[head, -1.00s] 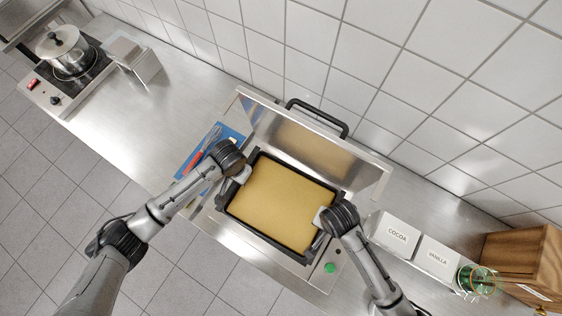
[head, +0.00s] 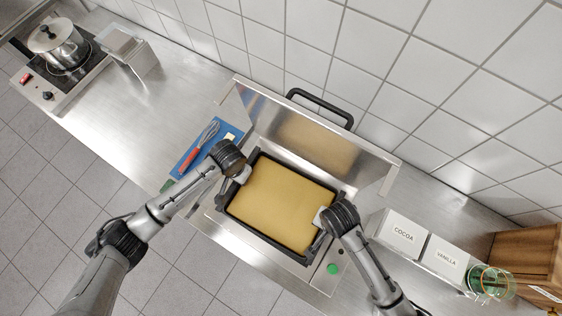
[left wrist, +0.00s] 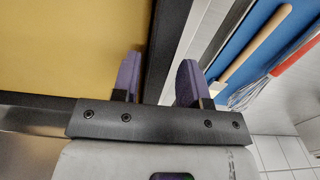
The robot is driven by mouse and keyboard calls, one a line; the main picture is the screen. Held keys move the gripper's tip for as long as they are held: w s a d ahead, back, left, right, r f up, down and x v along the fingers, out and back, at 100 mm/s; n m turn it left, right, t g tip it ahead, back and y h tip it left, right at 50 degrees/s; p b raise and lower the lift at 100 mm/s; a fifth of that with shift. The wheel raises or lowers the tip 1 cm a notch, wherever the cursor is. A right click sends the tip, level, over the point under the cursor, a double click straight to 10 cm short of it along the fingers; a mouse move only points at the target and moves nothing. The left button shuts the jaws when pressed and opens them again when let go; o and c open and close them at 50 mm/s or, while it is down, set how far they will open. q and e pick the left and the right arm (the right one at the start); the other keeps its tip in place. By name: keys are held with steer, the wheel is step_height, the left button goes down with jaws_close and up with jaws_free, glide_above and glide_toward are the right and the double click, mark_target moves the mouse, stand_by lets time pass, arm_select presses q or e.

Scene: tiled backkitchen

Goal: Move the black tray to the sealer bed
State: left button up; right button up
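The black tray (head: 228,210), filled with a flat golden-brown layer, is level over the sealer bed (head: 256,245) of the steel machine with its lid (head: 318,150) raised. Whether the tray touches the bed is hidden. My left gripper (head: 243,176) is at the tray's left end.
A blue mat (head: 184,168) with a red-handled whisk (head: 193,153) lies left of the sealer. Cocoa (head: 402,234) and vanilla (head: 447,262) boxes, green glasses (head: 490,283) and a wooden cabinet (head: 530,258) stand right. A pot (head: 58,45) sits on the far-left hob. Tiled wall behind.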

arm_select(q)
steer(key=shift+o, duration=0.7)
arm_select(e)
steer(key=shift+o, duration=0.7)
steer(key=shift+r, duration=0.15)
arm_select(q)
step_height(320, 180, up, 12)
arm_select(e)
step_height(320, 180, up, 12)
steer(key=shift+a, duration=0.1)
stand_by(0.5)
